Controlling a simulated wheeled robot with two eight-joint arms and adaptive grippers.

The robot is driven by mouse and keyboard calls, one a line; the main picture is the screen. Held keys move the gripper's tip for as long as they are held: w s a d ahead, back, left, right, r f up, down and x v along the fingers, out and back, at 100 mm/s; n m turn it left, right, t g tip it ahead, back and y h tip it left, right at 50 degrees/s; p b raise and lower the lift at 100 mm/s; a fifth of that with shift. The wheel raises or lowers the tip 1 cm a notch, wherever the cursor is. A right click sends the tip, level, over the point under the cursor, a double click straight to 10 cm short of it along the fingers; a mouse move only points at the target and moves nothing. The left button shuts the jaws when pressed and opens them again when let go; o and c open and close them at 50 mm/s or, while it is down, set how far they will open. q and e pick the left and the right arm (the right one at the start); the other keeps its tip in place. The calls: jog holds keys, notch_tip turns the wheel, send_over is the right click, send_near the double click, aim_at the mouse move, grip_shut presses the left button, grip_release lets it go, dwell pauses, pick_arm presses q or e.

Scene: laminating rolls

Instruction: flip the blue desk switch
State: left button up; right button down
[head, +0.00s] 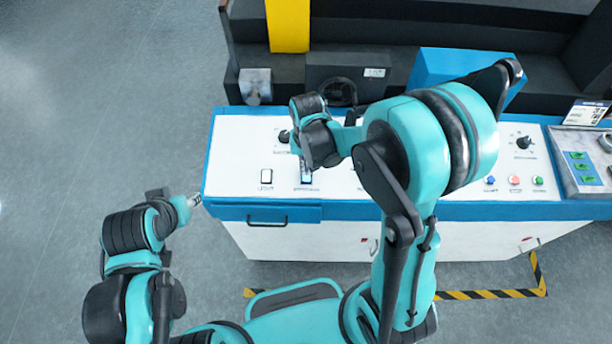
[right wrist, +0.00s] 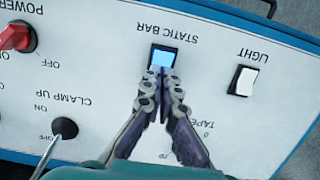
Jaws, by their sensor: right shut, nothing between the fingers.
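The blue desk switch (right wrist: 162,57) is a lit blue rocker in a dark frame, labelled STATIC BAR, in the right wrist view. In the head view it shows as a small blue patch (head: 306,177) on the white desk top, just below my right wrist. My right gripper (right wrist: 163,80) is shut and empty, its fingertips at the switch's near edge. I cannot tell whether they touch it. In the head view the right fingers are mostly hidden by the wrist. My left gripper (head: 192,201) is beside the desk's left front corner; its finger state is unclear.
A white LIGHT switch (right wrist: 243,81) sits beside the blue one. A red POWER knob (right wrist: 17,37) and a black CLAMP UP knob (right wrist: 64,128) are on the same panel. Push buttons (head: 514,180) lie farther right. Open floor (head: 100,120) is at left.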

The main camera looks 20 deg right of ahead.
notch_tip(320, 180, up, 7)
jog(key=p, duration=0.5)
dwell(0.6)
jog(key=s+d+n+t+b, duration=0.3)
jog(key=s+t+b, duration=0.4)
jog(key=s+b, duration=0.3)
jog(key=d+b, duration=0.1)
jog(key=b, duration=0.2)
jog(key=shift+s+d+f, duration=0.15)
jog(key=shift+d, duration=0.2)
dwell(0.3)
